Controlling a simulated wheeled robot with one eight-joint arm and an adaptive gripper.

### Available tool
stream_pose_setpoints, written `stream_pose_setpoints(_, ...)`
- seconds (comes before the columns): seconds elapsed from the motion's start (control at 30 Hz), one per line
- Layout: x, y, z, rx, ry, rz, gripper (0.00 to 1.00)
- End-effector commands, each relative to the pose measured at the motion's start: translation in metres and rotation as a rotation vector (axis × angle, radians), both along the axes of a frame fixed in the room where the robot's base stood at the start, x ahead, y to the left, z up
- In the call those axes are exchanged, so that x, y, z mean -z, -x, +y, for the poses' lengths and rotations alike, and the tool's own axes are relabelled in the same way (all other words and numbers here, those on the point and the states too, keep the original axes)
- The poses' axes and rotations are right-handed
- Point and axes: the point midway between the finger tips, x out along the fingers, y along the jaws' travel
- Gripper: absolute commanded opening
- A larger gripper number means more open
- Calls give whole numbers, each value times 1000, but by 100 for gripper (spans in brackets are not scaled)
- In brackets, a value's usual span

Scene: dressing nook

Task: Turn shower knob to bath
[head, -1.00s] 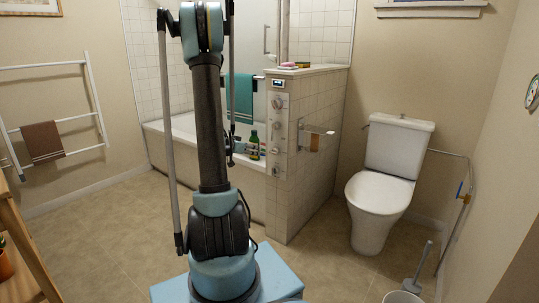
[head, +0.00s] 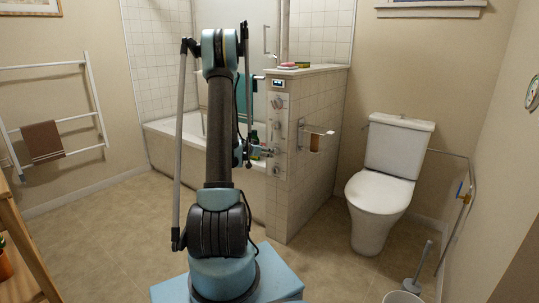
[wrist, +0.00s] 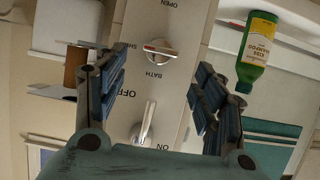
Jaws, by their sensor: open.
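The shower knob (wrist: 160,49) is a round metal knob with a bar handle, seen upside down in the wrist view on a pale panel (wrist: 190,100). Its bar lies roughly crosswise, with a red mark at the left. The word BATH is printed just below it in the picture, and part of a word starting SH is to its left. My gripper (wrist: 158,92) is open and empty, its dark padded fingers apart on either side of the panel. The knob shows between and beyond the fingertips, not visibly touched. In the head view my gripper (head: 265,152) is beside the panel's front.
A second lever knob (wrist: 145,122), between OFF and ON labels, is close to my gripper. A green shampoo bottle (wrist: 257,50) stands to the right in the wrist view. The bathtub (head: 165,130) is left of the tiled partition (head: 312,150); a toilet (head: 385,185) is right.

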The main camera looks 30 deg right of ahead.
Motion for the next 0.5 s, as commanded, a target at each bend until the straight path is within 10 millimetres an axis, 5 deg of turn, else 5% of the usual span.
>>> stream_pose_setpoints(0.2, 13, -12, -30, 1, 0, -1, 63)
stream_pose_setpoints(0.5, 21, -20, -48, 0, -1, 0, 63)
